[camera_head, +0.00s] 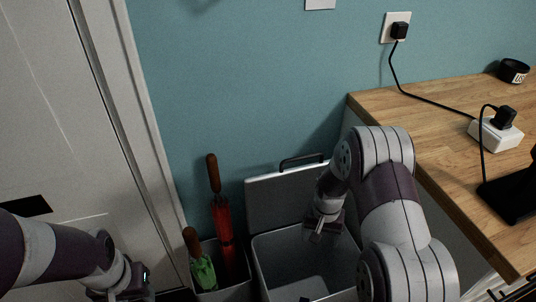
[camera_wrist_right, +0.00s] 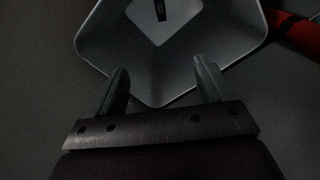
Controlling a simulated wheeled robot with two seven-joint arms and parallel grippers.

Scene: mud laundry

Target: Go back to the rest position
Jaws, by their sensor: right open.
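My right gripper (camera_head: 318,234) hangs over the open grey bin (camera_head: 262,262). In the right wrist view its two fingers (camera_wrist_right: 160,88) stand wide apart with nothing between them. Beyond them lies the bin's pale inside (camera_wrist_right: 205,35), with a small dark object (camera_wrist_right: 160,10) on its floor. My left gripper (camera_head: 130,288) is low at the bottom left of the head view, in front of the door. Its fingers are dark and partly cut off, so its opening cannot be made out.
The bin's lid (camera_head: 270,200) is raised against the teal wall. Left of the bin, a stand (camera_head: 236,293) holds a red umbrella (camera_head: 222,225) and a green one (camera_head: 203,272). A wooden counter (camera_head: 430,110) with a power strip (camera_head: 495,134) lies right of my right arm.

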